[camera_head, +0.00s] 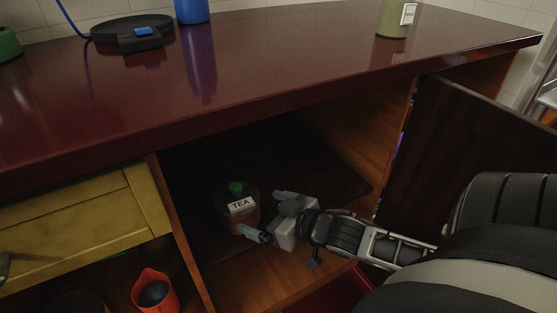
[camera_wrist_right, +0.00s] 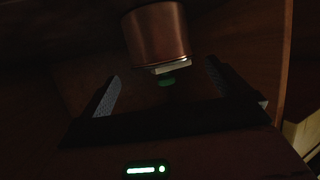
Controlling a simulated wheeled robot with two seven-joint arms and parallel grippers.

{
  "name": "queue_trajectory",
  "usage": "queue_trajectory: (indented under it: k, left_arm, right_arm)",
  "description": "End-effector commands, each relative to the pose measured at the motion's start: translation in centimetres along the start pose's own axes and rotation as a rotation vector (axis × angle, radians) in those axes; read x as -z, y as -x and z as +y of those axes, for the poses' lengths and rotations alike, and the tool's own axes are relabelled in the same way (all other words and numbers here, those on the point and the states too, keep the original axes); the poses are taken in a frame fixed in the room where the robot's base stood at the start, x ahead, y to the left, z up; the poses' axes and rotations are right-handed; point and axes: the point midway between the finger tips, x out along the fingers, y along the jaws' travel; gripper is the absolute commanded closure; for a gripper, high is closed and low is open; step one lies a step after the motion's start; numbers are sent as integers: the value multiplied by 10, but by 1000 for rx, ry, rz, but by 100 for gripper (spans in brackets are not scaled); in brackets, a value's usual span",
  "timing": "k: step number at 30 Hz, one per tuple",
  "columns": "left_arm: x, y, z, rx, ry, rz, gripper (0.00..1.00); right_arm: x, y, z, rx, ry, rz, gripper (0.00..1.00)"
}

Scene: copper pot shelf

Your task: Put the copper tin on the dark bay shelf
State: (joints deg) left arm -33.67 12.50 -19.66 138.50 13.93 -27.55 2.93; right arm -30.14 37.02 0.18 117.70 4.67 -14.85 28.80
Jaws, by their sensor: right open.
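The copper tin (camera_head: 240,206) has a white TEA label and a green knob on its lid. It stands upright inside the dark bay, on the dark bay shelf (camera_head: 195,165). My right gripper (camera_head: 263,212) is open just to the right of the tin, with its fingers pointing towards it. In the right wrist view the copper tin (camera_wrist_right: 157,35) appears upside down beyond the open fingers (camera_wrist_right: 160,88), and a gap shows around it. Whether a finger touches the tin is too dark to tell. My left gripper is not in view.
A dark red countertop (camera_head: 270,65) overhangs the bay. A wooden side wall (camera_head: 365,125) and an open dark door (camera_head: 455,130) bound it on the right. A yellow drawer (camera_head: 85,225) and an orange jug (camera_head: 155,292) are at left. A green canister (camera_head: 391,20) stands on the counter.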

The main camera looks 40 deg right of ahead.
Motion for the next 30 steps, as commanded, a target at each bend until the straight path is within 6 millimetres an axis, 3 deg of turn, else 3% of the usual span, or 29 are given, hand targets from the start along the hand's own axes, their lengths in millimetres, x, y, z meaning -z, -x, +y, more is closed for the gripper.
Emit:
queue_trajectory:
  k: [3,9,25,30]
  left_arm:
    - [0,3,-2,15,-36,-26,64]
    - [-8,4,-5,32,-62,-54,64]
    - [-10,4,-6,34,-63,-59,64]
    - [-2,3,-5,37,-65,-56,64]
  right_arm:
    - [2,21,0,0,-1,-3,0]
    - [0,38,0,-1,1,-1,0]
    - [0,39,0,0,1,1,0]
    - [6,42,0,0,1,1,0]
